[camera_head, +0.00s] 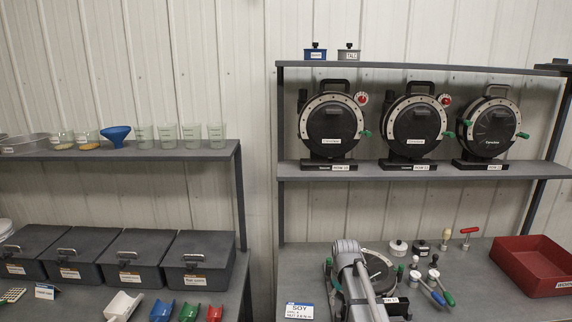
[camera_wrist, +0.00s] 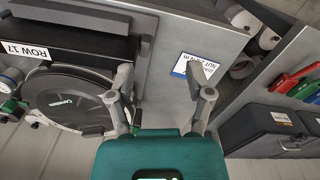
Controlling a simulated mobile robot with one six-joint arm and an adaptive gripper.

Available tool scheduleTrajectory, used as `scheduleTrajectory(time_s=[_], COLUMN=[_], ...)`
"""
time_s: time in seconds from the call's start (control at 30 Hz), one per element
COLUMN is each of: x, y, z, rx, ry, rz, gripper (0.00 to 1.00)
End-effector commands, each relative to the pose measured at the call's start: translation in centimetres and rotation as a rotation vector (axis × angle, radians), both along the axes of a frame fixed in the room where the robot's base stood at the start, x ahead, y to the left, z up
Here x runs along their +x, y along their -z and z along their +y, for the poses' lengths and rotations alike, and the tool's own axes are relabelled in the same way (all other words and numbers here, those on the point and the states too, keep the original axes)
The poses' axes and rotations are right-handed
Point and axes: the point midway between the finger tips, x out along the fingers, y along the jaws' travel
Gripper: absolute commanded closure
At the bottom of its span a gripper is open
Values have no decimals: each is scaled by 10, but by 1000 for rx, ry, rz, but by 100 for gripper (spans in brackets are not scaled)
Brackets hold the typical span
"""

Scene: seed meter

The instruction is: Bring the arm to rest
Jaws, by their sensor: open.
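My gripper (camera_wrist: 160,88) shows in the wrist view with its two fingers spread apart and nothing between them. In the head view my arm reaches over the lower right bench, and my gripper cannot be made out there. A white SOY card (camera_head: 300,311) stands left of my arm. The card also shows in the wrist view (camera_wrist: 197,68), near the right finger.
Three seed meters (camera_head: 331,124) stand on the upper right shelf (camera_head: 400,171). Small tools (camera_head: 435,284) and a red tray (camera_head: 533,263) are right of my arm. Dark lidded bins (camera_head: 199,259) and coloured scoops (camera_head: 188,312) sit on the left bench, with cups (camera_head: 168,136) above.

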Motion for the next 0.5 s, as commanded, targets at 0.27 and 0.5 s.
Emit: scheduleTrajectory(time_s=[0.27, 0.5], x=[-123, -171], y=[48, 64], z=[3, 4], rx=[-1, -1], ry=[177, 269], rz=[0, 0], gripper=[33, 33])
